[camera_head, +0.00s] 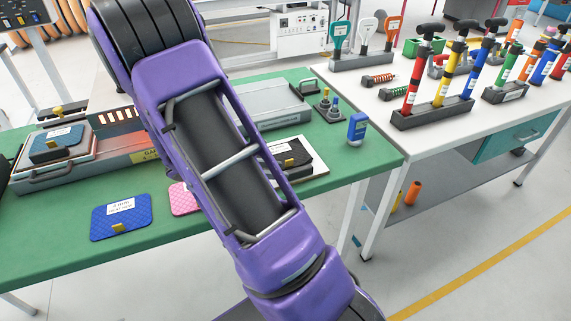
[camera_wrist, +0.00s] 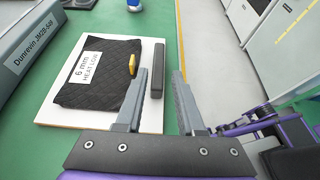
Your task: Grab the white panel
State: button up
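The white panel (camera_wrist: 152,116) lies flat on the green table. A black quilted pad (camera_wrist: 110,88) labelled "6 mm HEAT LOW", with a yellow tab, lies on it. A dark grey bar (camera_wrist: 157,58) stands along the panel's right side. My gripper (camera_wrist: 161,72) is open and empty above the panel's right part, its fingers to either side of the bar in the picture; their height above it is unclear. In the head view, my purple arm hides my gripper and part of the white panel (camera_head: 317,162).
A grey heating unit (camera_head: 120,150) stands left on the green table (camera_head: 50,235), with a blue pad (camera_head: 120,216) and a pink pad (camera_head: 183,198) in front. A blue bottle (camera_head: 356,129) stands to the right. A white bench (camera_head: 440,125) with coloured tools adjoins the table.

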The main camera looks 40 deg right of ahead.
aim_at(293, 171)
jog(key=shift+b+x, duration=0.45)
jog(key=shift+x, duration=2.95)
jog(key=shift+w+f, duration=0.1)
grip_shut()
